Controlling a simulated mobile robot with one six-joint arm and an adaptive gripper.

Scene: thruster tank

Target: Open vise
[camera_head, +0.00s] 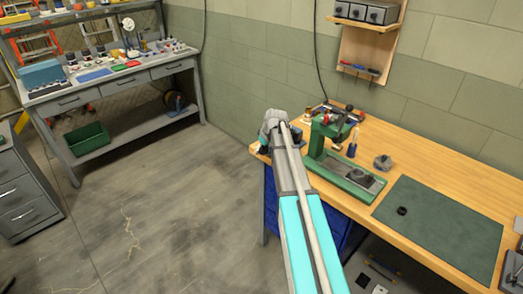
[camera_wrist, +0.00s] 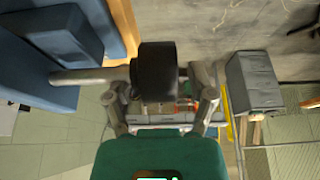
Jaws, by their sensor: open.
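The vise (camera_wrist: 62,35) is blue and fills the upper left of the wrist view at the edge of the wooden bench. Its grey bar (camera_wrist: 88,77) runs right to a black cylindrical end (camera_wrist: 157,70). My gripper (camera_wrist: 165,82) is open, with one finger on either side of the black end; I cannot tell whether they touch it.
On the wooden bench (camera_head: 440,169), a green drill press (camera_head: 318,147) stands close right of my arm, with a dark green mat (camera_head: 440,228) beyond it. A blue cabinet (camera_head: 340,218) is under the bench. The grey floor (camera_head: 150,215) to the left is clear.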

